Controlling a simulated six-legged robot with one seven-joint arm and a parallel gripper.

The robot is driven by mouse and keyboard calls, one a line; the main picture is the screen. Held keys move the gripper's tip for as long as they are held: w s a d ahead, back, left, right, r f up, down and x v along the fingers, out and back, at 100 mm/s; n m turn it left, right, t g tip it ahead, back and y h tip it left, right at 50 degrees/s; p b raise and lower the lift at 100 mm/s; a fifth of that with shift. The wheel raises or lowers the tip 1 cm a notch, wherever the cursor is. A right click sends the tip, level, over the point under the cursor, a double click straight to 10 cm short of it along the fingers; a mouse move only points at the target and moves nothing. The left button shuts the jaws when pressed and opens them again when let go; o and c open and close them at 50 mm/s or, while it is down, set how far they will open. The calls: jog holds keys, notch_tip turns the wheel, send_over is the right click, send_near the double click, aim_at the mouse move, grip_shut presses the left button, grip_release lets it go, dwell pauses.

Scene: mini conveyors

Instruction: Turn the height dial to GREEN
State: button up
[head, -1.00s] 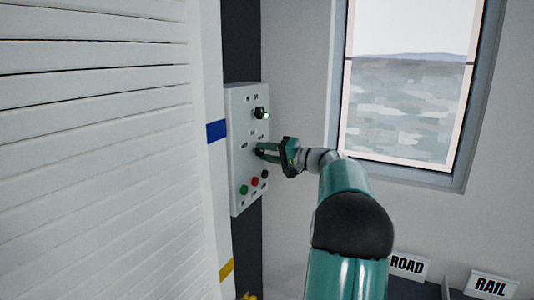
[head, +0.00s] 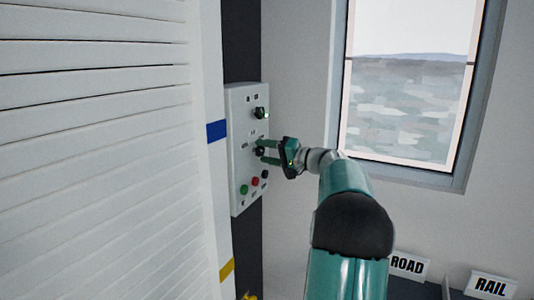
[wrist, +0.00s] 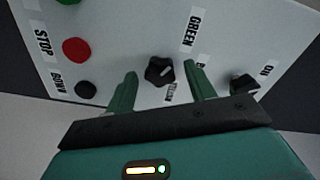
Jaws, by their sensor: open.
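The height dial (wrist: 157,71) is a black lobed knob on the white control panel (head: 235,160). In the wrist view it sits between my two green fingers, with a gap on each side. A small pale mark shows on the knob, but which label it points to is hard to tell. The GREEN label (wrist: 193,28) is above right of the dial; a YELLOW label (wrist: 169,92) is just below it, and a label starting with B (wrist: 201,62) is partly hidden by the right finger. My gripper (head: 263,151) is open around the dial (head: 259,151).
Another black knob (head: 261,113) sits higher on the panel; in the wrist view it is beside the ON label (wrist: 267,69). Green (head: 244,189), red (head: 255,181) and black (head: 265,174) buttons are lower down. A white slatted shutter (head: 100,150) stands left, a window (head: 405,80) right.

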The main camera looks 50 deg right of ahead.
jog(key=v, duration=1.3)
jog(key=shift+s, duration=0.4)
jog(key=shift+d, duration=0.1)
jog(key=w+a+f+n+g+y, duration=0.1)
jog(key=w+a+f+g, duration=0.15)
jog(key=a, duration=0.75)
jog(key=w+a+f+n+g, duration=0.1)
jog(key=w+a+g, duration=0.15)
jog(key=a, duration=0.65)
jog(key=w+a+f+n+g+y, duration=0.1)
jog(key=a+g, duration=0.2)
jog(key=a, duration=0.7)
jog(key=s+a+f+n+g+h, duration=0.1)
jog(key=s+a+f+g+h, duration=0.2)
jog(key=a, duration=0.4)
jog(key=s+a+f+n+g, duration=0.1)
jog(key=s+a+f+n, duration=0.15)
jog(key=s+a, duration=0.4)
jog(key=s+a+f+n+h, duration=0.3)
jog(key=s+a+f+h, duration=0.1)
jog(key=s+a+f, duration=0.2)
jog(key=shift+s+a+f, duration=0.25)
jog(key=shift+s+a, duration=0.4)
jog(key=shift+s, duration=0.4)
